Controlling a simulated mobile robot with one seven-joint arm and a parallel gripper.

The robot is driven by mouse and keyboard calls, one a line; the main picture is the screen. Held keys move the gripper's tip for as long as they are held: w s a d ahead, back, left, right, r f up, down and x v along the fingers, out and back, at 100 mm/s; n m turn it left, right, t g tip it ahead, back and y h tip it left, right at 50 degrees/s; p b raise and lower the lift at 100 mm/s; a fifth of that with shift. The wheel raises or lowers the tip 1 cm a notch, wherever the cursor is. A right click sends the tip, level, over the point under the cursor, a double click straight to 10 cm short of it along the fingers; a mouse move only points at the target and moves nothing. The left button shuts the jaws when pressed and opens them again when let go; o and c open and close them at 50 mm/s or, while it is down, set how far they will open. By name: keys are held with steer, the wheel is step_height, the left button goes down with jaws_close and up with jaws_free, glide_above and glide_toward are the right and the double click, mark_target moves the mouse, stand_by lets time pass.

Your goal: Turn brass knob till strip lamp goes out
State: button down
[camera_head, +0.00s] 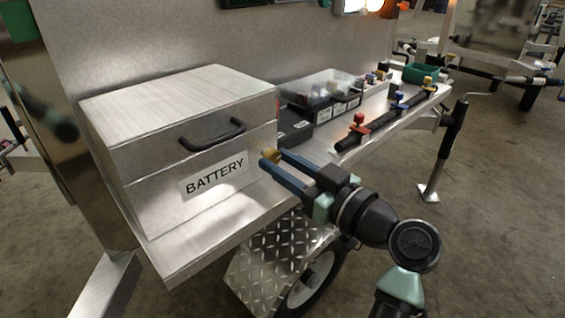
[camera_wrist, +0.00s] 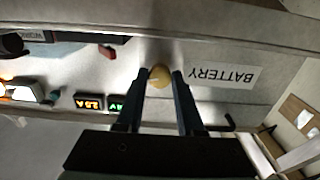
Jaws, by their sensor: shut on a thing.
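The brass knob (camera_head: 270,155) sits on the front of the aluminium battery box, near its right end. It shows as a round pale-gold knob in the wrist view (camera_wrist: 159,77). My gripper (camera_head: 268,161) reaches it from the right and front, its two dark fingers shut on either side of the knob. In the wrist view my gripper (camera_wrist: 160,80) has one fingertip on each side of it. At the top edge of the head view a pale lit lamp (camera_head: 352,5) is cut off, with an orange glow beside it. I cannot tell for certain whether it is the strip lamp.
The battery box (camera_head: 180,95) has a dark handle (camera_head: 212,134) and a BATTERY label (camera_head: 214,174). Right of it on the shelf stand a clear-lidded box (camera_head: 325,92) and a dark bar with coloured valves (camera_head: 362,130). The wrist view shows an amber 2.0A display (camera_wrist: 89,102).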

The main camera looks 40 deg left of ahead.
steer(key=shift+r+m+p, duration=0.2)
steer(key=shift+m+p, duration=0.7)
steer(key=shift+p, duration=0.35)
steer(key=shift+f+m+p, duration=0.2)
steer(key=shift+m+p, duration=0.2)
steer(key=shift+m, duration=0.3)
steer(key=c, duration=0.5)
jaws_free()
steer(key=d+p, duration=0.1)
steer(key=d, duration=0.3)
steer(key=d+p, duration=0.1)
steer(key=d, duration=0.3)
steer(key=s+d+p, duration=0.1)
steer(key=d, duration=0.4)
